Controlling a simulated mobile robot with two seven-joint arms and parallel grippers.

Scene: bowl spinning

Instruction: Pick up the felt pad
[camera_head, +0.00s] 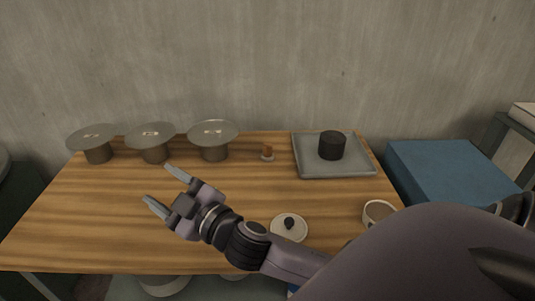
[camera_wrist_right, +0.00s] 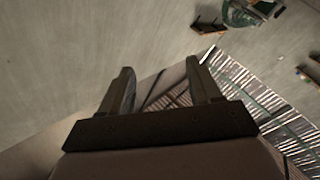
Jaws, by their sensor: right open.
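I cannot tell for sure which thing is the felt pad. A small dark piece (camera_head: 289,222) rests on a round white dish (camera_head: 280,233) at the front of the table. A black cylinder (camera_head: 332,145) stands on a grey square tray (camera_head: 309,170) at the back right. A small orange-brown piece (camera_head: 267,149) sits on a little base left of the tray. My right gripper (camera_head: 158,184) is open and empty over the left-middle of the table, left of all these pieces. Its two fingers also show apart in the right wrist view (camera_wrist_right: 160,68). My left gripper is out of view.
Three grey discs on short stands, the left (camera_head: 92,137), middle (camera_head: 150,135) and right (camera_head: 212,132), line the back left of the wooden table (camera_head: 75,225). A white mug (camera_head: 378,213) stands at the front right, beside my arm. A blue block (camera_head: 450,175) is right of the table.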

